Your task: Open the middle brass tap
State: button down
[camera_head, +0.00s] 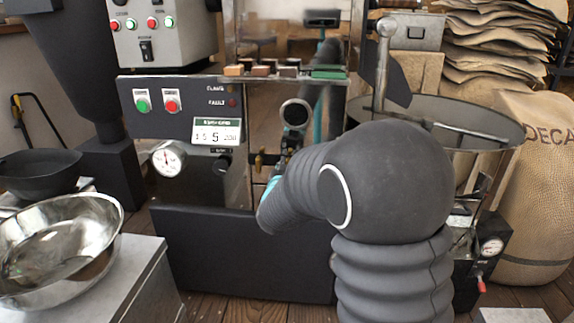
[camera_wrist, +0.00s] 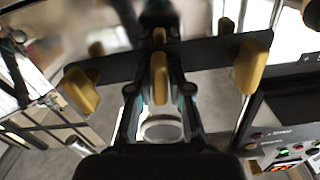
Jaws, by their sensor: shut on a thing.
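Three brass taps on a dark bar show in the wrist view. The middle brass tap (camera_wrist: 160,78) has its handle between my gripper's fingers. One outer tap (camera_wrist: 81,91) is at the left and another (camera_wrist: 252,66) at the right, both clear of the fingers. My gripper (camera_wrist: 159,68) is shut on the middle tap's handle, at the centre of the wrist view. In the head view my gripper (camera_head: 284,163) is partly hidden by my own arm. A brass tap (camera_head: 260,160) shows just left of it; the other taps are hidden there.
A control panel (camera_head: 184,108) with green and red buttons stands left of my gripper, with a pressure gauge (camera_head: 167,158) below. A steel bowl (camera_head: 60,240) is at the front left. A round drum (camera_head: 465,118) and a sack (camera_head: 540,190) are at the right.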

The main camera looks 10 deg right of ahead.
jog(key=shift+n, duration=0.8)
jog(key=c, duration=1.2)
grip_release()
jog(key=shift+a, duration=0.1)
jog(key=shift+o, duration=0.2)
jog(key=v, duration=1.2)
